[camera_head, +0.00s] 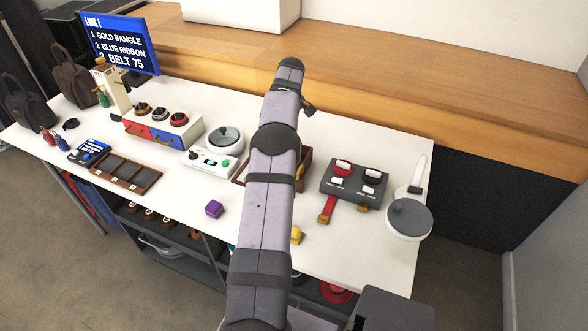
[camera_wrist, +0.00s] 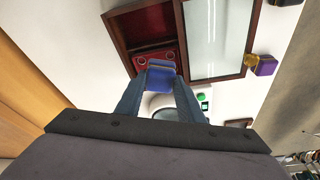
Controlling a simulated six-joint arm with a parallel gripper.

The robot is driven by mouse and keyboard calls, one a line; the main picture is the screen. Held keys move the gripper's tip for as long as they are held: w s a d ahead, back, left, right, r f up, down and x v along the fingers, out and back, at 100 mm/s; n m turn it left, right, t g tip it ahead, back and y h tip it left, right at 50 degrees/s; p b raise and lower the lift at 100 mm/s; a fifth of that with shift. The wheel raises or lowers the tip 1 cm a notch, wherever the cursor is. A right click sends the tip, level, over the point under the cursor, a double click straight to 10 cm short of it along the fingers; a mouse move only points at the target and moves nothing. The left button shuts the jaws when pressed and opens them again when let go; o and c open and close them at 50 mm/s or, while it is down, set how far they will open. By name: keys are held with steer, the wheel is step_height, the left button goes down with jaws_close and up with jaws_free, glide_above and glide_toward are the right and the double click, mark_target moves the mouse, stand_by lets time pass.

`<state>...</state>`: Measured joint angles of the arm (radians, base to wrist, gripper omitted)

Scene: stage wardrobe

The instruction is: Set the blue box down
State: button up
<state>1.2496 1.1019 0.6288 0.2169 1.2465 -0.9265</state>
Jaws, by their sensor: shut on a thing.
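In the wrist view, the blue box (camera_wrist: 161,79) is held between the fingertips of my gripper (camera_wrist: 161,88), which is shut on it. A yellowish strip shows along its upper edge. Beyond it is a dark red wooden case (camera_wrist: 118,35) with a red-lined part and a pale glassy panel (camera_wrist: 214,38). The blue box overlaps the case's edge in the picture; I cannot tell whether they touch. In the head view, my arm hides the blue box and most of the case (camera_head: 306,160).
A purple box (camera_head: 214,209) and a yellow object (camera_head: 296,235) stand on the white table (camera_head: 180,215). A dark switch panel (camera_head: 352,188) and round scale (camera_head: 408,218) are at right. A white device with a bowl (camera_head: 212,160), drawer unit (camera_head: 165,131) and compartment tray (camera_head: 125,175) are at left.

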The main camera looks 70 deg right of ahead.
steer(key=s+d, duration=0.3)
steer(key=s, duration=0.3)
steer(key=shift+w+a+f+p, duration=0.15)
steer(key=shift+f+p, duration=0.25)
steer(key=shift+f, duration=2)
steer(key=shift+s+a+f+p, duration=0.1)
steer(key=shift+f+p, duration=0.25)
steer(key=shift+f, duration=2.05)
steer(key=shift+f, duration=0.1)
steer(key=o, duration=0.7)
steer(key=shift+f, duration=0.1)
steer(key=shift+o, duration=0.7)
steer(key=shift+r, duration=0.25)
steer(key=b+v, duration=0.2)
steer(key=v, duration=1)
steer(key=shift+a, duration=0.1)
